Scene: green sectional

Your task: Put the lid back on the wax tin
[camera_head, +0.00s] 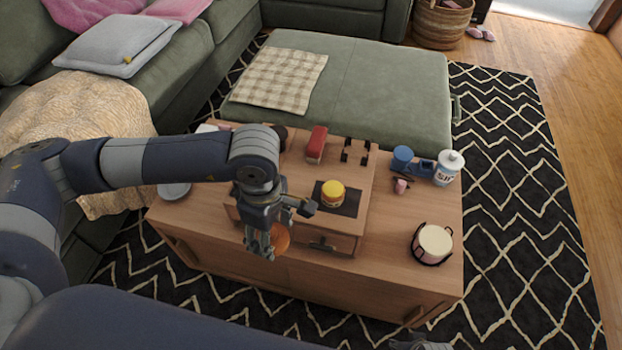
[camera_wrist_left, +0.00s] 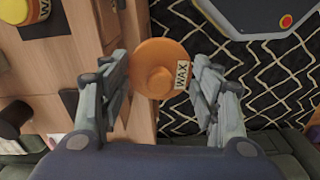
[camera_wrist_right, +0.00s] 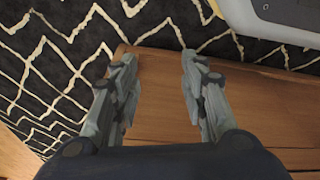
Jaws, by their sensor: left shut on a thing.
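The orange round lid (camera_wrist_left: 155,70), with a knob and a WAX label, is between the fingers of my left gripper (camera_wrist_left: 160,82), which is shut on it. In the head view the lid (camera_head: 280,238) is held in front of the small wooden drawer unit, partly hidden by my left gripper (camera_head: 264,243). A tin with a yellow top (camera_head: 333,190) stands upright on a dark mat on that unit, right of the gripper; it looks like the wax tin. It is cut off in the left wrist view (camera_wrist_left: 35,18). My right gripper (camera_wrist_right: 157,78) is open and empty near a wooden edge.
The drawer unit (camera_head: 345,224) stands on a wooden cabinet (camera_head: 395,275). A red object (camera_head: 317,143) and a dark wooden rack (camera_head: 356,151) are behind the tin. A white bottle (camera_head: 448,168), blue items (camera_head: 403,157) and a cream drum-like pot (camera_head: 434,242) stand to the right.

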